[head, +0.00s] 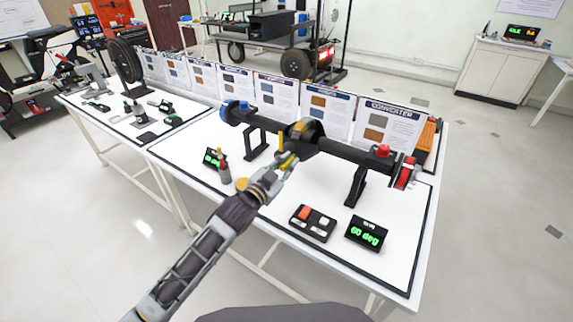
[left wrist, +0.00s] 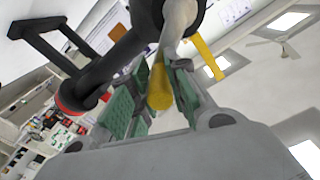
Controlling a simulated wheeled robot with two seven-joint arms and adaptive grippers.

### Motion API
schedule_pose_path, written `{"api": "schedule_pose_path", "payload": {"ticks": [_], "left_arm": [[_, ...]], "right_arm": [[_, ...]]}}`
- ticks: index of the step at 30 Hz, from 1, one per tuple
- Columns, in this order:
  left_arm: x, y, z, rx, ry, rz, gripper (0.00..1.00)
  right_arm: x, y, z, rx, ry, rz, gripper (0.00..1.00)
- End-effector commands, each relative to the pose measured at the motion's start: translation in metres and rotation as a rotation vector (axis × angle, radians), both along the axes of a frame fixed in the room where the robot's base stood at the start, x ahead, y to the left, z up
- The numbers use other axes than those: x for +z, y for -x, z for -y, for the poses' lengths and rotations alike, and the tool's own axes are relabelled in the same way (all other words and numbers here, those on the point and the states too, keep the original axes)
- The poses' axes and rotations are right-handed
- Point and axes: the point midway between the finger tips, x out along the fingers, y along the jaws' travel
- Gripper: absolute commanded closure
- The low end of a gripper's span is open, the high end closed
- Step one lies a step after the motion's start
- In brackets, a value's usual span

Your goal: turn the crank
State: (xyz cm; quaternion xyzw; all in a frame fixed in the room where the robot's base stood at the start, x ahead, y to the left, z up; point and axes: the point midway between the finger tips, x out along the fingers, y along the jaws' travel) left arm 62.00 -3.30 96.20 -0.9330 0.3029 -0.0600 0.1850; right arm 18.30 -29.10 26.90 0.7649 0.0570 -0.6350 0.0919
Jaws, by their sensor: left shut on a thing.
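A black axle (head: 343,151) lies across two black stands on the white table, with a round housing at its middle. The crank's yellow handle (left wrist: 160,88) is between the green-padded fingers of my left gripper (left wrist: 153,95), which is shut on it. In the head view my left gripper (head: 277,173) reaches up to the front of the housing, where yellow parts show, and hides part of the crank. A display (head: 366,234) at the front right of the table reads "60 deg". My right gripper is not in view.
A row of upright cards (head: 320,107) stands behind the axle. A small black tray (head: 312,223) with an orange block lies at the front. A bottle (head: 223,168) and another small display (head: 212,157) stand left of my gripper.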

Motion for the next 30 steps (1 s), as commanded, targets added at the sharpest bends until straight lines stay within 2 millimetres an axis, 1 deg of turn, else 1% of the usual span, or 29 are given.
{"api": "schedule_pose_path", "payload": {"ticks": [8, 14, 23, 30], "left_arm": [[0.0, 0.0, 0.0, 0.0, -0.007, 0.005, 1.0], [-0.003, 0.001, 0.002, -0.001, -0.044, 0.031, 1.0], [-0.013, 0.004, 0.006, -0.001, -0.188, 0.134, 1.0], [-0.027, 0.006, 0.008, -0.002, -0.36, 0.256, 1.0]], "right_arm": [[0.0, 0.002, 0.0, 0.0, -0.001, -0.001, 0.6], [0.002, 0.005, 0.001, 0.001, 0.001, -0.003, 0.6], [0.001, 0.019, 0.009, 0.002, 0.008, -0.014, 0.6], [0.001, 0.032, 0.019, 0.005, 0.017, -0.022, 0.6]]}}
